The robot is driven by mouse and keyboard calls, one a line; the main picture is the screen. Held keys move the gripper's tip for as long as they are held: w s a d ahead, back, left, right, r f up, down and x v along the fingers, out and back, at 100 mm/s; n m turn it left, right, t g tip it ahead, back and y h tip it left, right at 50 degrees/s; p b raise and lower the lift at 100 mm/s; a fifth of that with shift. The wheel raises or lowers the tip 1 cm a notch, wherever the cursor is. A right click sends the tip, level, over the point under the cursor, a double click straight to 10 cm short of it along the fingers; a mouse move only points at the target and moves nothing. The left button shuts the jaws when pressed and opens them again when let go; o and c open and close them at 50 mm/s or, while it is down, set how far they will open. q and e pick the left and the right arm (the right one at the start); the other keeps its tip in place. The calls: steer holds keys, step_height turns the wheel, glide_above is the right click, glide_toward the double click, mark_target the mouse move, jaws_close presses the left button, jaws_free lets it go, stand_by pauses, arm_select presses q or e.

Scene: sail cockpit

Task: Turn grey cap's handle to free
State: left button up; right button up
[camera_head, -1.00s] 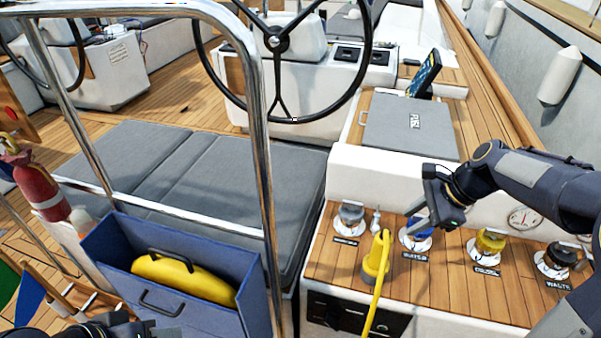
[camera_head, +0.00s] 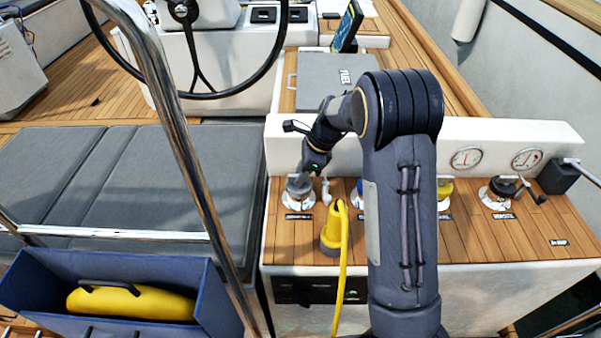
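The grey cap (camera_head: 299,192) sits on a round pale deck fitting at the left end of the row of caps on the teak console. Its label plate lies just in front of it. My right gripper (camera_head: 306,178) points down at the cap's top from behind and slightly right. The fingertips are close to the handle and partly cover it. I cannot tell whether they touch it or how far apart they are. My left gripper is out of view.
A yellow plug with a yellow cable (camera_head: 331,232) stands right of the grey cap. My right arm mostly hides the blue cap (camera_head: 356,193) and partly hides the yellow cap (camera_head: 445,188). A black cap (camera_head: 502,187) is farther right. A steel rail (camera_head: 185,140) rises at left.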

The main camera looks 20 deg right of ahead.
jaws_close()
steer(key=shift+n, duration=0.3)
steer(key=n+p, duration=0.1)
steer(key=n+g+p, duration=0.1)
steer(key=shift+w+r+n+y, duration=0.1)
steer(key=shift+w+n+y, duration=0.05)
steer(key=shift+n+y, duration=0.15)
steer(key=n+g+p, duration=0.2)
steer(key=n, duration=0.2)
steer(key=shift+w, duration=0.1)
steer(key=n+g, duration=0.1)
steer(key=n, duration=0.2)
steer(key=n+h+p, duration=0.1)
steer(key=n, duration=0.1)
steer(key=shift+w+a+n+g, duration=0.1)
steer(key=shift+w+n+g, duration=0.05)
steer(key=shift+n+g, duration=0.25)
steer(key=shift+a+n+g+h+p, duration=0.1)
steer(key=shift+n+g+h+p, duration=0.25)
steer(key=shift+n, duration=0.9)
steer(key=shift+n+g+h+p, duration=0.2)
steer(key=shift+n+h, duration=0.25)
steer(key=shift+n, duration=0.8)
